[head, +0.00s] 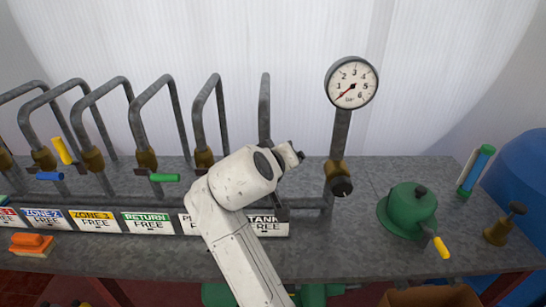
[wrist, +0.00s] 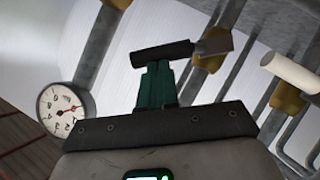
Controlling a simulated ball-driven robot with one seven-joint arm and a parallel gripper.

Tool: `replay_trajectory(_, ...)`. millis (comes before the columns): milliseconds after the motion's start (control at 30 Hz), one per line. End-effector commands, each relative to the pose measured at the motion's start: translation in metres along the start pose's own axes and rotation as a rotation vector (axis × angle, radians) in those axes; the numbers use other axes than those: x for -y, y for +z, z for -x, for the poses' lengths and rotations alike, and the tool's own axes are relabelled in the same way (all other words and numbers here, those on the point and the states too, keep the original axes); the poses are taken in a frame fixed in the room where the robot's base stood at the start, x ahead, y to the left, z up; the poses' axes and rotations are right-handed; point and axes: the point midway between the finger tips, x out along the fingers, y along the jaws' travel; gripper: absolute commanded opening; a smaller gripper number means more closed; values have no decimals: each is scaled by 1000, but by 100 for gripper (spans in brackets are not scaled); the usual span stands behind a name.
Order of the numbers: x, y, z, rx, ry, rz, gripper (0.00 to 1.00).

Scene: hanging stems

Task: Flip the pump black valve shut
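In the wrist view a black valve handle (wrist: 162,54) on a flat metal lever points left from a brass valve body (wrist: 210,58), roughly crosswise to its pipe. My gripper (wrist: 157,72) has its green fingers together, with their tips right at the black handle. Whether they touch it I cannot tell. My arm covers most of the pump label (head: 186,218) and hides the black handle. A brass valve body (head: 203,159) stands above the pump label.
A white handle (wrist: 292,72) is on the neighbouring valve in the wrist view. A pressure gauge (head: 351,82) stands right of my gripper. Green (head: 165,177), blue (head: 49,176) and yellow (head: 63,151) handles are to the left. A green pot-shaped device (head: 408,208) sits on the bench at right.

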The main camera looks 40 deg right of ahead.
Motion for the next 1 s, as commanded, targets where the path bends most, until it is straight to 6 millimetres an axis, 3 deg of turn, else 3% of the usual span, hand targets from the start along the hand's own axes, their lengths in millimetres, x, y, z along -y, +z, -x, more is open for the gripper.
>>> replay_trajectory(600,-6,41,-27,1,-288,-432,0)
replay_trajectory(1000,-4,51,-34,2,-296,-445,0)
